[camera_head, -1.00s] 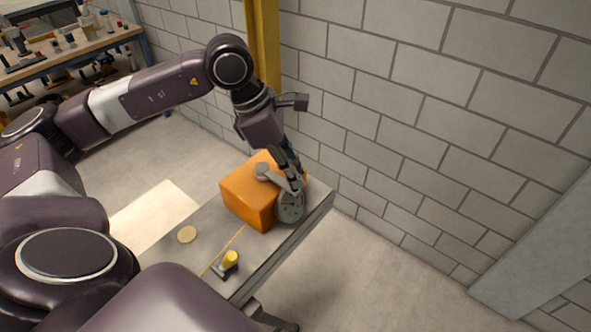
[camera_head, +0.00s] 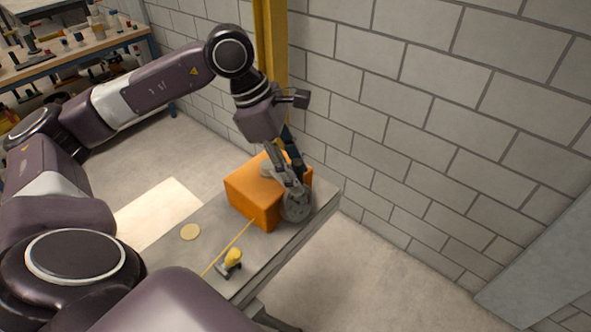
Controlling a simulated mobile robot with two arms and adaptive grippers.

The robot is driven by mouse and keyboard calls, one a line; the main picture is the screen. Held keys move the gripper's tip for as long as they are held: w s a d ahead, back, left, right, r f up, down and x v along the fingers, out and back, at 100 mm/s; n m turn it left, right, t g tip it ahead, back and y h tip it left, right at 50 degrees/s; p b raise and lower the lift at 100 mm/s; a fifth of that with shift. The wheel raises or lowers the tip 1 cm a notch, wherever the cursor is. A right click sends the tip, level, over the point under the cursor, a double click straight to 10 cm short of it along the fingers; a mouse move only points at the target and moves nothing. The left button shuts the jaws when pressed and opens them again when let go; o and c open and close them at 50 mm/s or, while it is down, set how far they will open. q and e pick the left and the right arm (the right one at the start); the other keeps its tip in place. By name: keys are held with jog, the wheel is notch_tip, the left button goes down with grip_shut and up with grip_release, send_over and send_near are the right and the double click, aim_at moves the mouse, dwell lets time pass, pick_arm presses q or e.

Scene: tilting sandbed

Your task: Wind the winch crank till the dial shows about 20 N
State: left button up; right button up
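The winch is an orange box (camera_head: 254,200) on the grey bench. A round grey dial-like disc (camera_head: 297,207) is at its right front face; its reading is too small to make out. A grey round part (camera_head: 267,169) shows on top of the box. My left gripper (camera_head: 297,186) points down at the box's right side, by the disc. Its fingers overlap the crank area, and I cannot tell whether they are closed on the crank handle. A yellow line (camera_head: 228,247) runs along the bench in front of the box. My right gripper is not in view.
A block wall (camera_head: 430,130) and a yellow post (camera_head: 271,50) stand close behind. A cluttered workbench (camera_head: 75,55) is at the far left.

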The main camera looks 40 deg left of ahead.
pick_arm(q)
jog(key=v, duration=1.2)
jog(key=shift+r, duration=0.1)
